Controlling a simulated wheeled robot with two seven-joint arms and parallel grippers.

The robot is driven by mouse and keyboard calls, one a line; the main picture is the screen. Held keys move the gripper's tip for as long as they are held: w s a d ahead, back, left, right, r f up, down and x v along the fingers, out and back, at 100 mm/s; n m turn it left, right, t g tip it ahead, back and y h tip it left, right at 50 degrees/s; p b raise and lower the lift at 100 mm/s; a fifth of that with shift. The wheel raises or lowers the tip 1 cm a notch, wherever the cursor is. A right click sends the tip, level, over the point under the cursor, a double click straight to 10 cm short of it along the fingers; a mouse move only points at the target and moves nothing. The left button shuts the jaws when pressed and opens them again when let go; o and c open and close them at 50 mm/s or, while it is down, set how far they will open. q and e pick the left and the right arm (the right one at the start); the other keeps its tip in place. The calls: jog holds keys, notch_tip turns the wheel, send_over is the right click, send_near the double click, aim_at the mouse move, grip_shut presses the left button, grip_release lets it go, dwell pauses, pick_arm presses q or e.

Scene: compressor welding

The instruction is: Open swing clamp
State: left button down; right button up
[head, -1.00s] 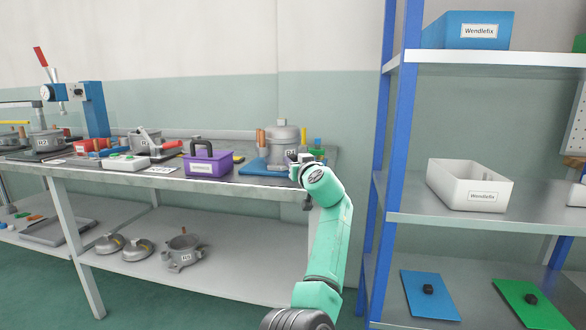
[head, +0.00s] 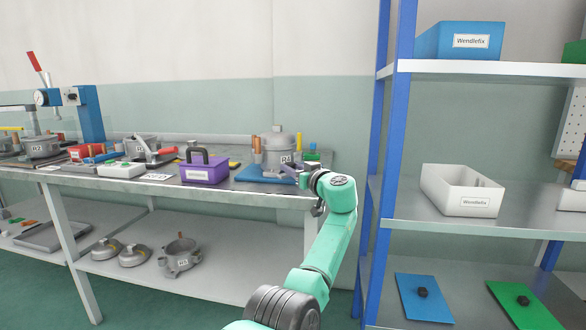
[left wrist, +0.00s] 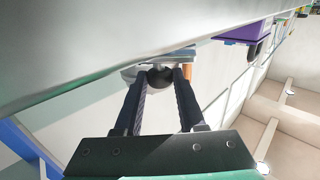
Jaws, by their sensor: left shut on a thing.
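A grey compressor (head: 279,143) stands on a blue plate (head: 250,175) at the right end of the table, with copper-coloured posts beside it. My left gripper (head: 290,170) reaches in at the plate's front right corner, its fingers pointing left. In the left wrist view, its two dark fingers (left wrist: 160,80) are shut on a round black knob (left wrist: 160,77). A flat grey bar (left wrist: 152,64) lies just behind the knob and looks like the swing clamp's arm. The rest of the clamp is hidden or too small to make out. My right gripper is not in view.
A purple box with a black handle (head: 204,172) stands left of the blue plate. A blue-framed shelf (head: 393,130) with a white bin (head: 462,190) stands close on the right. The table's front edge (head: 255,190) runs near my left wrist.

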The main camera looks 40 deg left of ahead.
pick_arm(q)
jog(key=c, duration=0.5)
grip_release()
jog(key=shift+a+f, duration=0.15)
jog(key=shift+f, duration=0.1)
jog(key=shift+r, duration=0.1)
jog(key=v, duration=1.4)
jog(key=shift+d, duration=0.25)
